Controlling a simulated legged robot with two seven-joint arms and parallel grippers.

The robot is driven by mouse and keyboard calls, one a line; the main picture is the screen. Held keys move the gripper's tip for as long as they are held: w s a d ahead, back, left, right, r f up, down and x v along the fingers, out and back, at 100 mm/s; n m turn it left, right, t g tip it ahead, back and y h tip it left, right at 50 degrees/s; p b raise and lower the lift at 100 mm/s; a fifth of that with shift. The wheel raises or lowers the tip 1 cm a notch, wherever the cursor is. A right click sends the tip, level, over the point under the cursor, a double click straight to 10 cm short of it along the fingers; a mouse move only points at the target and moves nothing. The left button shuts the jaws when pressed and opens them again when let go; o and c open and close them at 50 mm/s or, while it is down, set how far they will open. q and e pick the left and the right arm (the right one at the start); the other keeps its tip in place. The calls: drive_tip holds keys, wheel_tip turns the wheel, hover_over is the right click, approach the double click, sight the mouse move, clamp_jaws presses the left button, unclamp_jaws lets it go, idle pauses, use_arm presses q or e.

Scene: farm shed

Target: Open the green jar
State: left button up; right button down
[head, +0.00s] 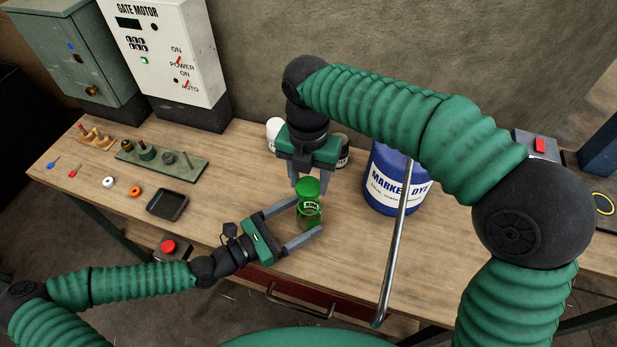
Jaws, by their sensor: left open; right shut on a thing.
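The green jar (310,219) stands upright on the wooden workbench, with a dark label and a green lid (308,187). My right gripper (309,181) points down from above and is shut on the lid. My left gripper (300,222) lies low over the bench with its fingers spread, one on each side of the jar body. It is open. I cannot tell whether its fingers touch the jar. Whether the lid is still seated on the jar is unclear.
A blue dye tub (390,180) stands right of the jar. White (273,132) and dark (343,151) containers stand behind my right gripper. A black tray (167,204), a peg board (170,161) and a red button box (170,247) are on the left.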

use_arm(q)
drive_tip(key=v, duration=0.8)
drive_tip(key=shift+s+a+f, duration=0.1)
drive_tip(key=shift+s+a, duration=0.1)
drive_tip(key=shift+a, duration=0.05)
drive_tip(key=shift+s, duration=0.1)
